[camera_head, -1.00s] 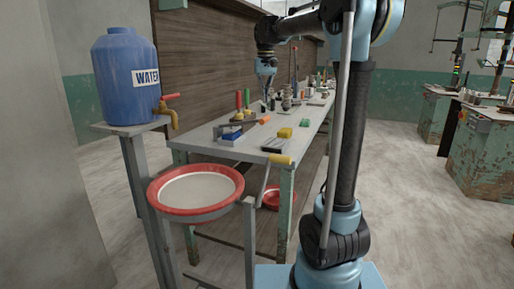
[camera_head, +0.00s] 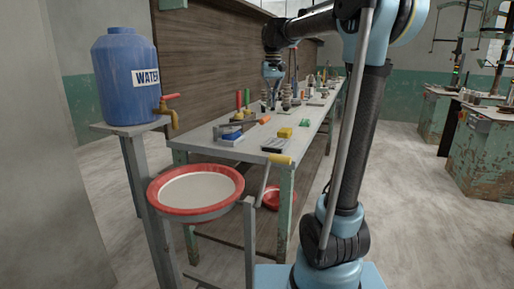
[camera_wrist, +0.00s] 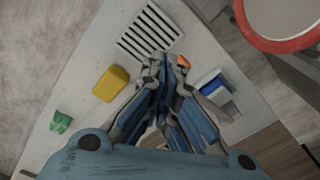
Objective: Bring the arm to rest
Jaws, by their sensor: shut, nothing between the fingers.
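My gripper (camera_head: 271,98) hangs fingers down over the long workbench (camera_head: 190,143). Its fingers are together and empty. A small orange piece (camera_wrist: 183,61) shows beside the fingertips. My arm rises from its base in the head view and reaches left over the bench. The bench top directly under the fingers is partly hidden.
On the bench are a yellow block (camera_head: 285,132), a green piece (camera_head: 304,122), a blue box (camera_head: 230,136) and upright bottles and tools. A red-rimmed basin (camera_head: 196,210) and blue water tank (camera_head: 124,75) stand at left.

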